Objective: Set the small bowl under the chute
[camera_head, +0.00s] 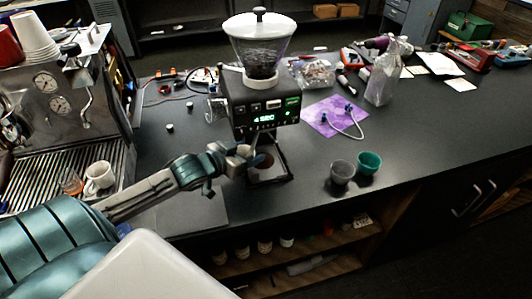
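The grinder (264,108) stands mid-counter with a clear hopper of dark beans and a lit green display. Its chute (262,138) points down over a dark square base tray (284,172). A small round bowl (264,161), brownish inside, is below the chute, over the tray. My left gripper (247,157) reaches in from the left right beside this bowl. Its fingers are small and partly merged with the bowl, so I cannot tell whether they grip it or whether the bowl rests on the tray. My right gripper is not in view.
A grey cup (341,173) and a teal cup (368,162) stand right of the grinder near the front edge. A purple cloth (322,121) with a tube lies behind them. An espresso machine (55,105) with a white mug (99,178) is at left.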

